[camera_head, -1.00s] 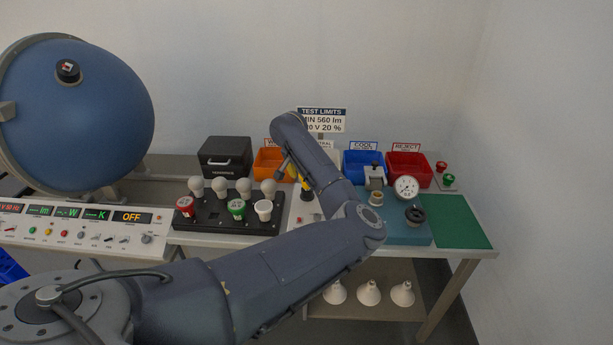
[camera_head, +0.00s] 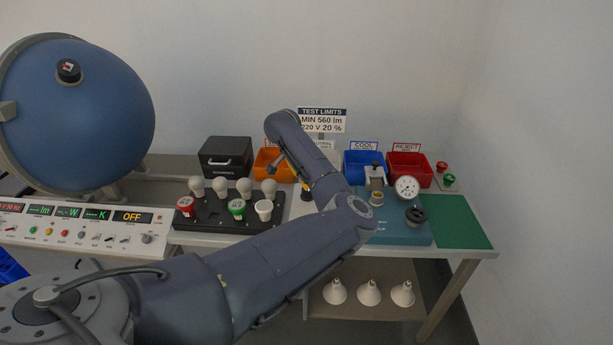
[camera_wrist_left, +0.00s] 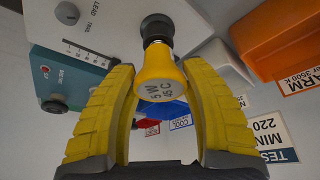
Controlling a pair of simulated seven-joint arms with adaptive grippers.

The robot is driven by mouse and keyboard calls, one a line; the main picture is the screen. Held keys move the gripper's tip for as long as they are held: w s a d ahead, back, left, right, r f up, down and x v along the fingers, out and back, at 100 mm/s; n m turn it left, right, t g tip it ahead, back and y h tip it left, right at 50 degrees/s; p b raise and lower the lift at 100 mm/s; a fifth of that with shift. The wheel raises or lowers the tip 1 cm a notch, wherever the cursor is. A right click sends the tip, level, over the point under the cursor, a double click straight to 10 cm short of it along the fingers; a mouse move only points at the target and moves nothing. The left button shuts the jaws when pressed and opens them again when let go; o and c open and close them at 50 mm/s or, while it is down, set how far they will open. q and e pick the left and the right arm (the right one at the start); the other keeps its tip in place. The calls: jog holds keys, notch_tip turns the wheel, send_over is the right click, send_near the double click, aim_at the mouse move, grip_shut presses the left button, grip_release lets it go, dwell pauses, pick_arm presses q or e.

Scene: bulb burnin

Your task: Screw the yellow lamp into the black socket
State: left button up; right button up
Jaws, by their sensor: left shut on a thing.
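In the left wrist view the yellow lamp (camera_wrist_left: 160,76), with dark print on its face, sits between the yellow fingers of my left gripper (camera_wrist_left: 167,95), which is shut on it. The lamp's narrow end meets the black socket (camera_wrist_left: 157,30); I cannot tell how deep it is seated. In the head view my left arm reaches over the bench, and only a bit of yellow and a dark part (camera_head: 306,193) show below its wrist. The arm hides most of the gripper and lamp there. My right gripper is not in view.
A black rack (camera_head: 215,213) with several white, red and green bulbs stands left of the wrist. A teal fixture (camera_head: 395,232) with a dial gauge (camera_head: 406,187) stands right. Orange (camera_head: 268,160), blue (camera_head: 362,163) and red (camera_head: 410,168) bins stand behind. The green mat (camera_head: 458,220) is clear.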

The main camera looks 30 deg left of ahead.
pick_arm(q)
jog(key=m+h, duration=0.1)
jog(key=m, duration=0.3)
jog(key=shift+w+d+m+g+h, duration=0.1)
jog(key=shift+w+m+g+h, duration=0.1)
jog(key=shift+m+g+h, duration=0.15)
jog(key=m+g, duration=0.1)
jog(key=m, duration=0.1)
jog(key=m+h, duration=0.1)
jog(key=m, duration=0.2)
jog(key=shift+w+g, duration=0.1)
jog(key=shift+g, duration=0.25)
jog(key=m+g, duration=0.1)
jog(key=m, duration=0.4)
jog(key=shift+r+g+h, duration=0.1)
jog(key=shift+g+h, duration=0.25)
jog(key=shift+g, duration=0.05)
jog(key=shift+c, duration=0.5)
jog(key=m, duration=0.1)
jog(key=m+g, duration=0.1)
jog(key=m, duration=0.3)
jog(key=shift+w+a+g, duration=0.1)
jog(key=shift+a+g, duration=0.2)
jog(key=shift+g, duration=0.1)
jog(key=shift+o, duration=0.3)
jog(key=shift+r, duration=0.1)
jog(key=o, duration=0.8)
jog(key=shift+c, duration=0.2)
jog(key=shift+o, duration=1.2)
jog(key=shift+f, duration=0.25)
